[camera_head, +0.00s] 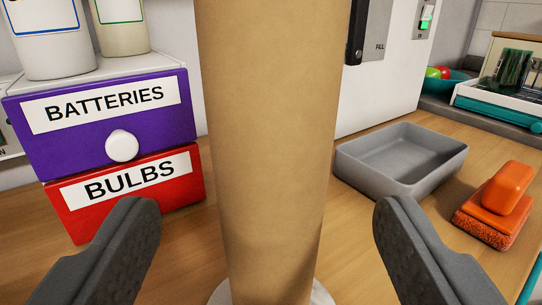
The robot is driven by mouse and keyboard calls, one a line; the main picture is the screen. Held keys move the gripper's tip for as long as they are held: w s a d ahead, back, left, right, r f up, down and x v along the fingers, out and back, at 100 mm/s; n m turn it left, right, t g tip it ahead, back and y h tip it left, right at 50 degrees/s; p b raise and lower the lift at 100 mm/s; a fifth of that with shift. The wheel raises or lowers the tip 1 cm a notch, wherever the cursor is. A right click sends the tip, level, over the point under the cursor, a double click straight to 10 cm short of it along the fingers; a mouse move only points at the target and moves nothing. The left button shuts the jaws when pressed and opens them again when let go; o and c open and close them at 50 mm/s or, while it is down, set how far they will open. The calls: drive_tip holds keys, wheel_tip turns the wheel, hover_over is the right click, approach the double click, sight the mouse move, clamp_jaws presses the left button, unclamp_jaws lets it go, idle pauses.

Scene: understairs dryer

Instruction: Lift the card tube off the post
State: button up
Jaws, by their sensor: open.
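The brown card tube (272,140) stands upright in the middle of the view, close to the camera, and its top runs out of the picture. A pale round base (322,295) shows at its foot. The post is hidden by the tube. My gripper (268,222) is open, with one dark finger to the left of the tube and the other to the right. Gaps show between both fingers and the tube, so neither appears to touch it.
A purple BATTERIES drawer (75,145) above a red BULBS drawer (185,185) stands close on the left, with bottles on top. A grey tray (355,177) and an orange brush (508,188) lie to the right. Some wooden worktop (360,235) is bare.

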sight(273, 200)
drive_tip(key=shift+w+d+r+b, duration=0.15)
drive_tip(key=shift+w+b, duration=0.15)
drive_tip(key=shift+w, duration=1.05)
drive_tip(key=shift+w+d+r+b, duration=0.15)
drive_tip(key=shift+w+b, duration=0.1)
drive_tip(key=shift+w, duration=1.1)
drive_tip(key=c, duration=1)
